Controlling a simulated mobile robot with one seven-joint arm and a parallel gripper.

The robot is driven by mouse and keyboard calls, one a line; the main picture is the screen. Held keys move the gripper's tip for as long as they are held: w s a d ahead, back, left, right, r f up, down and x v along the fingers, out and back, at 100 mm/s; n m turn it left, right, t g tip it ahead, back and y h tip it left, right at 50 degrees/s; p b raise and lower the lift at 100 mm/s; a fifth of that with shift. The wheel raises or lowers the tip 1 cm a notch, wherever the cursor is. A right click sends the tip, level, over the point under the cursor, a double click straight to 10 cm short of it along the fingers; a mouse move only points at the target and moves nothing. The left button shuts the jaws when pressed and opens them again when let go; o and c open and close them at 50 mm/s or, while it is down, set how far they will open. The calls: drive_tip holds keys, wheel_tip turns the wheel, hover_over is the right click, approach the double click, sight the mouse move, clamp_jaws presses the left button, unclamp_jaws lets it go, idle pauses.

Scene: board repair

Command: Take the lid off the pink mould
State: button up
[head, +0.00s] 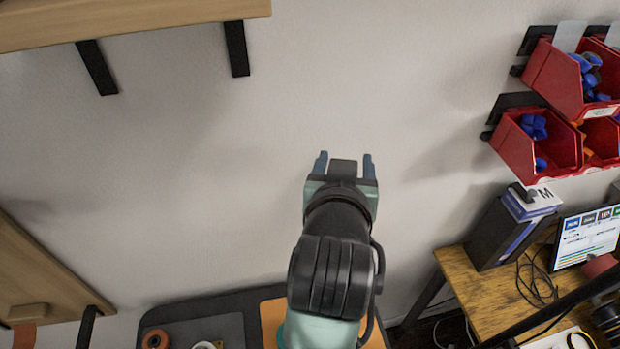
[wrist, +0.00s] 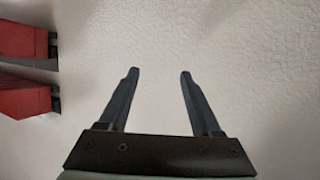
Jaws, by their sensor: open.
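My gripper (head: 344,165) is raised in front of the blank wall in the head view, with its two blue fingers apart. In the wrist view my gripper (wrist: 158,75) is open, with nothing between the fingers and only pale wall behind them. No pink mould or lid can be made out in either view. My arm hides part of the work surface below it in the head view.
Red bins (head: 540,145) with blue parts hang on the right wall. A wooden desk (head: 460,290) with a monitor (head: 587,235) stands at right. A dark table (head: 230,300) with an orange mat (head: 272,318) is below. A wooden shelf (head: 150,18) is at upper left.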

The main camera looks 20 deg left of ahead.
drive_tip(key=s+f+n+g+h+p, duration=0.1)
drive_tip(key=s+f+g, duration=0.3)
drive_tip(key=s+f, duration=0.3)
drive_tip(key=s+d+f+n+g+h+p, duration=0.1)
drive_tip(key=s+f+g, duration=0.4)
drive_tip(key=f, duration=1)
drive_tip(key=s+f+n+g+h+p, duration=0.1)
drive_tip(key=s+f+g, duration=0.3)
drive_tip(key=s+f, duration=0.7)
drive_tip(key=shift+s+d+f+g+p, duration=0.2)
drive_tip(key=shift+f+g+p, duration=0.15)
drive_tip(key=shift+p, duration=0.35)
drive_tip(key=shift+w+a+f, duration=0.1)
drive_tip(key=shift+a+f, duration=0.1)
drive_tip(key=shift+f, duration=1.3)
drive_tip(key=shift+w+a+f, duration=0.1)
drive_tip(key=shift+a+f, duration=0.1)
drive_tip(key=shift+f, duration=1.3)
clamp_jaws()
